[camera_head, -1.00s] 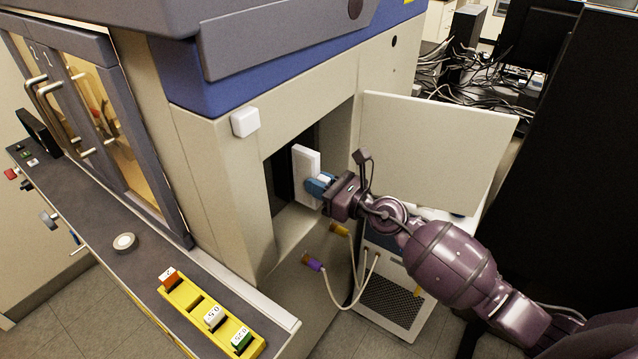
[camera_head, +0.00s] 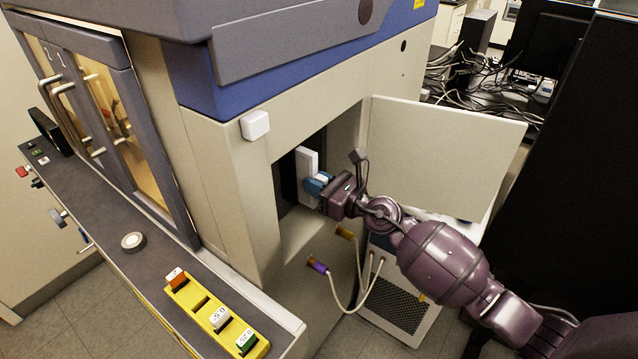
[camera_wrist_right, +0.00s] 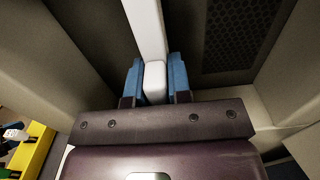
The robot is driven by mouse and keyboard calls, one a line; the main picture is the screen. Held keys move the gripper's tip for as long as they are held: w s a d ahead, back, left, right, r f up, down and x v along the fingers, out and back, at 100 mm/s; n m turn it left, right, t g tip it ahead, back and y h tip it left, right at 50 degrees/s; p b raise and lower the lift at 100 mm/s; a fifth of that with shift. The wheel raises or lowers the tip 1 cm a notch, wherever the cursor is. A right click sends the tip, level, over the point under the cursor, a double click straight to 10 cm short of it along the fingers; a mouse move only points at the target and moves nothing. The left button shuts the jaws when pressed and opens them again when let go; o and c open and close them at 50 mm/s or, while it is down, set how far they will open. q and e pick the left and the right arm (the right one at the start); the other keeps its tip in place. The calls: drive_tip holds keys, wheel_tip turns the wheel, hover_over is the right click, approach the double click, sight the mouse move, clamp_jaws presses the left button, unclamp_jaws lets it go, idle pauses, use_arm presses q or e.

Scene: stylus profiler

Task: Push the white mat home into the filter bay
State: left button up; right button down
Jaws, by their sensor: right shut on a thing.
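The white mat (camera_head: 306,162) stands upright on edge in the opening of the filter bay (camera_head: 287,172), a dark recess in the cream side of the machine. My right gripper (camera_head: 319,183) is at the bay's mouth, its blue fingers shut on a white tab on the mat's near edge. In the right wrist view the tab (camera_wrist_right: 154,82) sits between the two blue fingers, and the mat (camera_wrist_right: 146,28) runs away from it into the bay. The mat's far end is hidden in the dark. My left gripper is not in view.
The bay's cream door (camera_head: 446,150) stands open to the right, behind my right arm. Below the opening are a purple-ended connector (camera_head: 317,265) and pale hoses. A ledge at left holds a yellow rack (camera_head: 205,313) with labelled blocks and a tape roll (camera_head: 133,242).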

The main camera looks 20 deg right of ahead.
drive_tip(key=shift+x, duration=1.1)
drive_tip(key=shift+w+r, duration=0.1)
drive_tip(key=shift+r, duration=0.05)
idle(0.7)
drive_tip(key=shift+s+d, duration=0.1)
drive_tip(key=shift+s, duration=0.1)
drive_tip(key=shift+v, duration=2.2)
drive_tip(key=c, duration=1.6)
unclamp_jaws()
clamp_jaws()
drive_tip(key=shift+p, duration=0.3)
